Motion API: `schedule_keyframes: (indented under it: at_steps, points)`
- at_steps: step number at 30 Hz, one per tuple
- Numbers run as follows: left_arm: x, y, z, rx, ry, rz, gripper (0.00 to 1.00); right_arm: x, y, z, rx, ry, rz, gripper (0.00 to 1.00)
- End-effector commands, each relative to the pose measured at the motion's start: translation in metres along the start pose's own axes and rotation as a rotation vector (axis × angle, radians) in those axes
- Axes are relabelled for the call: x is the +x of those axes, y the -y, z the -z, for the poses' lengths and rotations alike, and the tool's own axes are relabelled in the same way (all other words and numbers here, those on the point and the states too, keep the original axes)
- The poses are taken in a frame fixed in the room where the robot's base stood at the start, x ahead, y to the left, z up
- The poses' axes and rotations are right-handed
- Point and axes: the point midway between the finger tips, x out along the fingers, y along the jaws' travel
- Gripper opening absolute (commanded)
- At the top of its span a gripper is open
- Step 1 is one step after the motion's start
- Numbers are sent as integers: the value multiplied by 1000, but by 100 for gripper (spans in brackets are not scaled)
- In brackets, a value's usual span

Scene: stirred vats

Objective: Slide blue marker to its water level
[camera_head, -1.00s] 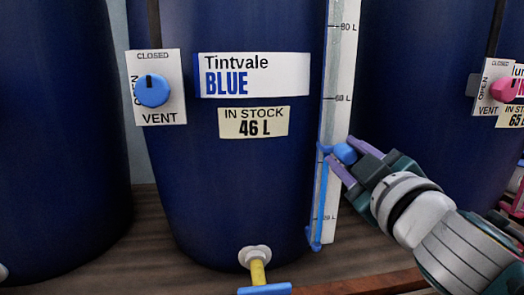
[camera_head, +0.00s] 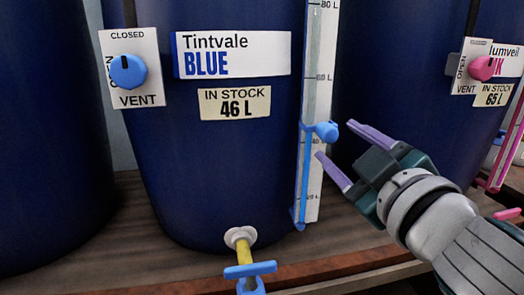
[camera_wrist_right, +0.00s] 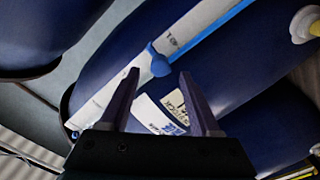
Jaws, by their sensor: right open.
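The blue marker (camera_head: 326,131) sits on the sight gauge of the blue vat, between the 60 L mark and the lower marks on the white scale (camera_head: 318,95). It also shows in the right wrist view (camera_wrist_right: 158,62). My right gripper (camera_head: 337,150) is open and empty, just right of the marker and apart from it. In the right wrist view its fingers (camera_wrist_right: 157,95) are spread, with the marker beyond their tips. The blue vat (camera_head: 215,160) carries a label, Tintvale BLUE, and a stock card (camera_head: 235,103) reading 46 L. My left gripper is not in view.
A blue vent knob (camera_head: 128,71) is on the vat's left side, and a yellow tap with a blue handle (camera_head: 250,270) is at its base. Another vat with a pink vent knob (camera_head: 483,68) stands to the right. The wooden shelf (camera_head: 110,225) is under the vats.

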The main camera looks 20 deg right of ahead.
Motion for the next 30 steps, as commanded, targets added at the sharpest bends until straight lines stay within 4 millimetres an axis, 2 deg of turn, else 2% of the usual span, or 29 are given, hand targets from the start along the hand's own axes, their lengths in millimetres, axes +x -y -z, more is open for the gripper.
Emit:
schedule_keyframes:
  at_steps: [3,9,26,30]
  points:
    - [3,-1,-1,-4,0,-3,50,-23,2,-2,1,3,2,64]
    - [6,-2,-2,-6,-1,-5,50,-46,1,-1,2,1,0,64]
    - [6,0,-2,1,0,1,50,-51,0,0,0,0,-1,64]
    - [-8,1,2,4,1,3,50,-53,-12,4,33,46,1,64]
